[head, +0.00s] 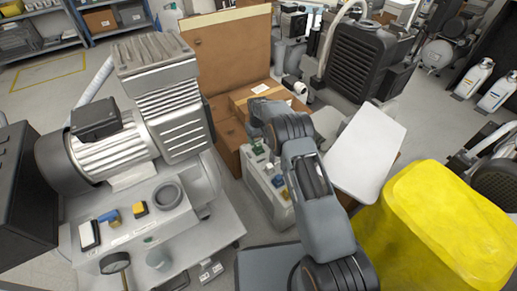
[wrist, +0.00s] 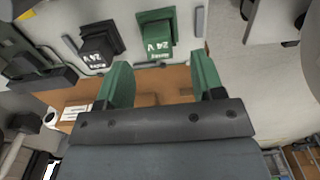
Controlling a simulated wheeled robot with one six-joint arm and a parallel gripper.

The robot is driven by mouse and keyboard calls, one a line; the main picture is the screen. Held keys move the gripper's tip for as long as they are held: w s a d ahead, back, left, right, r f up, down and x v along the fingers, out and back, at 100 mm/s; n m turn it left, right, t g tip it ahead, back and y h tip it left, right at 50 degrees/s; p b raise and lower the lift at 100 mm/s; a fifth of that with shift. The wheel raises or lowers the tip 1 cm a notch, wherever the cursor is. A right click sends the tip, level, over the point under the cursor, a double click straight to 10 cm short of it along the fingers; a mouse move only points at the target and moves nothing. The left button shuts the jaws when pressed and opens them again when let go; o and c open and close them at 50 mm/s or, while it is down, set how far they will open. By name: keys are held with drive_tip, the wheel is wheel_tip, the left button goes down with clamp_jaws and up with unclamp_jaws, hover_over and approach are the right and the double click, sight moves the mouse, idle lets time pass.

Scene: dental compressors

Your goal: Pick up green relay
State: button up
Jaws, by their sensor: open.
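The green relay (wrist: 156,32) is a small block with white lettering, upside down in the wrist view. It sits on a light grey panel (wrist: 135,52) at the top centre. A black relay (wrist: 98,44) sits just to its left. My gripper (wrist: 158,66) is open, its two green fingers spread apart below the green relay, with nothing between them. In the head view, my arm reaches over a grey control box (head: 272,201), which carries small coloured parts. A small green shape (head: 257,147) shows there, but I cannot tell whether it is the relay or a finger.
A large compressor (head: 120,140) stands left, with blue and yellow relays on its base. Cardboard boxes (head: 236,58) stand behind the control box. A white board (head: 366,150) and yellow bin (head: 435,225) are close on the right.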

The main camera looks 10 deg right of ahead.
sight(258, 144)
wheel_tip(258, 144, down, 5)
drive_tip(key=shift+f+b, duration=0.1)
drive_tip(key=shift+b, duration=1.15)
drive_tip(key=shift+c, duration=0.2)
drive_tip(key=c, duration=1)
drive_tip(key=shift+o, duration=0.2)
